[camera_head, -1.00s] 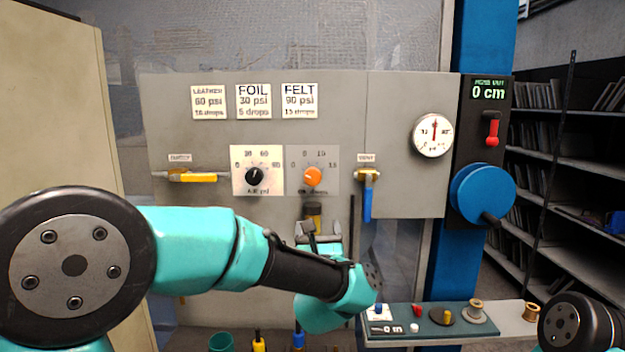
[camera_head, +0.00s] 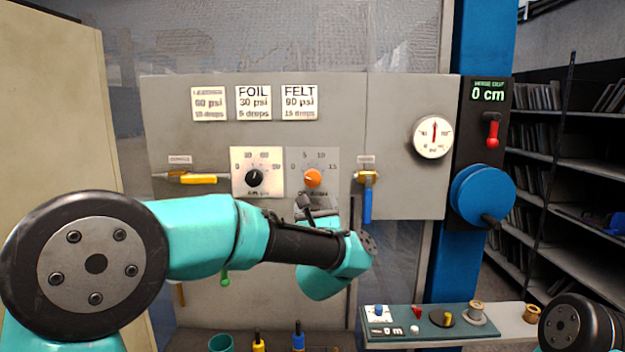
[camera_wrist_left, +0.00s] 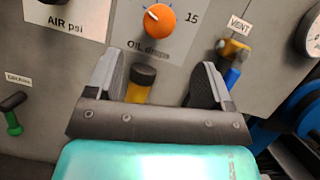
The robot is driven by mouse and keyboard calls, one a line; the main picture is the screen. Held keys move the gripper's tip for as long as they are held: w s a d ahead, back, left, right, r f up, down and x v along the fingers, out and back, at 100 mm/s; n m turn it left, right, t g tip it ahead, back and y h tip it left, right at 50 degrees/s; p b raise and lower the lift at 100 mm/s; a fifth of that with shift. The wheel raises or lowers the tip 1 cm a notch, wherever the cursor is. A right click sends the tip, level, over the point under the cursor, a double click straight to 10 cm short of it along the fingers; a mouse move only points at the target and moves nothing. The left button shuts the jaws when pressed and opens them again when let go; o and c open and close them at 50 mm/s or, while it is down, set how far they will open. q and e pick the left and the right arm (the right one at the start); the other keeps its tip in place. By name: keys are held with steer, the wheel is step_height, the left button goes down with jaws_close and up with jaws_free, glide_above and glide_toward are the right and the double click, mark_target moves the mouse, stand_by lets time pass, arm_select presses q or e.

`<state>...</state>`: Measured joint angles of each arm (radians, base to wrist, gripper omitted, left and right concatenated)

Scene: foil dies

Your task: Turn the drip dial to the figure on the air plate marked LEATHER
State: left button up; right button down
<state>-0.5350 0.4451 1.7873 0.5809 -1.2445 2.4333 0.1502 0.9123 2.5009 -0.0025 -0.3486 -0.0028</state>
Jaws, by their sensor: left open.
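The drip dial is an orange knob (camera_head: 313,178) on the grey panel, with a scale from 0 to 15. It also shows in the left wrist view (camera_wrist_left: 159,20), above the label "OIL drops"; its white mark points up and left, the exact figure unclear. The plate marked LEATHER (camera_head: 209,103) hangs at upper left; its small text is blurred and looks like 60 psi, 10 drops. My left gripper (camera_wrist_left: 160,78) is open and empty, just below the orange knob and not touching it. In the head view my forearm partly hides it. My right gripper is out of view.
The black air dial (camera_head: 254,178) is left of the orange knob, the blue-handled vent valve (camera_head: 367,195) right of it. A yellow-and-black cylinder (camera_wrist_left: 140,85) shows between my fingers. FOIL (camera_head: 253,102) and FELT (camera_head: 299,101) plates hang above. A shelf with small items (camera_head: 430,325) is lower right.

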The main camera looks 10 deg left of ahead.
mark_target(313, 179)
arm_select(q)
steer(key=x, duration=1.1)
steer(key=shift+w+a+r, duration=0.1)
steer(key=shift+w+r, duration=0.05)
steer(key=shift+w, duration=0.1)
steer(key=shift+c, duration=0.2)
steer(key=c, duration=0.9)
steer(key=shift+o, duration=0.2)
